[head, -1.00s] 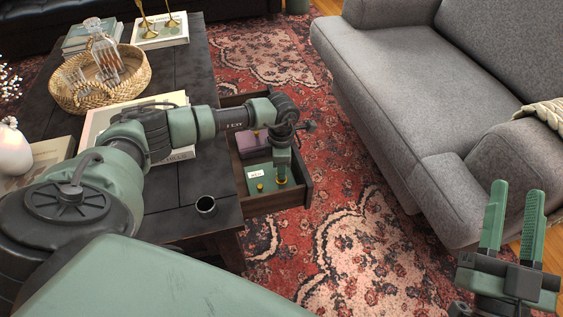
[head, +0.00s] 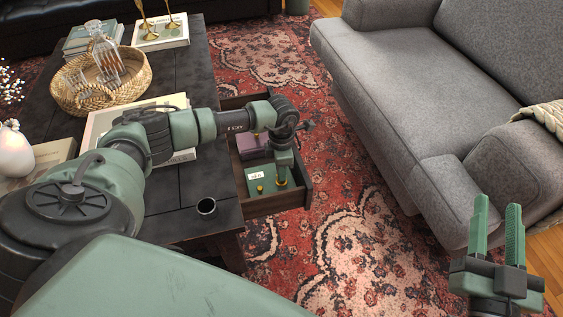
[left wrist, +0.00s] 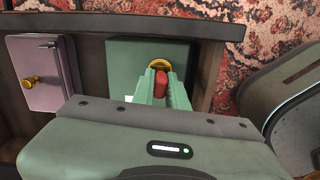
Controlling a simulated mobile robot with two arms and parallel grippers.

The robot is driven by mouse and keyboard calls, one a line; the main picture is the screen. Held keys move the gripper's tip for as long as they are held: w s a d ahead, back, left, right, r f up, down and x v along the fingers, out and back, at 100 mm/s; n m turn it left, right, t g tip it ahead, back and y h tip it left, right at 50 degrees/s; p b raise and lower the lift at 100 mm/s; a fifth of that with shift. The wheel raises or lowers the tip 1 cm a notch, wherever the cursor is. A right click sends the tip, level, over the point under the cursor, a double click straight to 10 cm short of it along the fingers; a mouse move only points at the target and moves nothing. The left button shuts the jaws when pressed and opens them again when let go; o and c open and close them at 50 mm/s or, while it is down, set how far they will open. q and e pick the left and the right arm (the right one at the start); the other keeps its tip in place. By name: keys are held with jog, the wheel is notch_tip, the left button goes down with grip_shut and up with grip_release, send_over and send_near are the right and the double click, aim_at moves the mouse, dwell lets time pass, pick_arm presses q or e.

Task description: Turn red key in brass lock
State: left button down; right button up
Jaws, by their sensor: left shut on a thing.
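A green box (head: 268,192) lies in the open drawer in the head view; it also shows in the left wrist view (left wrist: 122,60). A brass lock (left wrist: 160,65) sits on its top. My left gripper (head: 282,177) points down over the lock. In the left wrist view, my left gripper (left wrist: 161,90) is shut on the red key (left wrist: 161,82), whose red head shows between the fingers at the lock. The key's lower part is hidden. My right gripper (head: 497,212) is open and empty, at the lower right of the head view, away from the drawer.
The drawer (head: 280,205) holds a purple box (left wrist: 40,75) beside the green one; its walls stand close around them. A grey sofa (head: 400,110) stands right.

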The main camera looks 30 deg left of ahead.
pick_arm(q)
jog(key=shift+n+p, duration=0.3)
jog(key=shift+n, duration=0.2)
pick_arm(e)
jog(key=f+g, duration=0.1)
jog(key=f, duration=0.1)
jog(key=shift+w+d+f+g+h, duration=0.2)
jog(key=shift+f+g+h, duration=0.1)
jog(key=shift+f+g, duration=0.1)
jog(key=shift+f, duration=0.1)
pick_arm(q)
jog(key=shift+n+p, duration=0.3)
jog(key=shift+n, duration=0.2)
jog(key=c, duration=1.3)
grip_release()
jog(key=shift+c, duration=0.2)
pick_arm(e)
jog(key=f, duration=0.1)
jog(key=f+g, duration=0.1)
jog(key=shift+s+d+f+h, duration=0.2)
jog(key=shift+d+f+h, duration=0.05)
jog(key=shift+f+h, duration=0.05)
pick_arm(q)
jog(key=o, duration=0.4)
pick_arm(e)
jog(key=shift+a+r, duration=0.1)
jog(key=shift+r, duration=0.05)
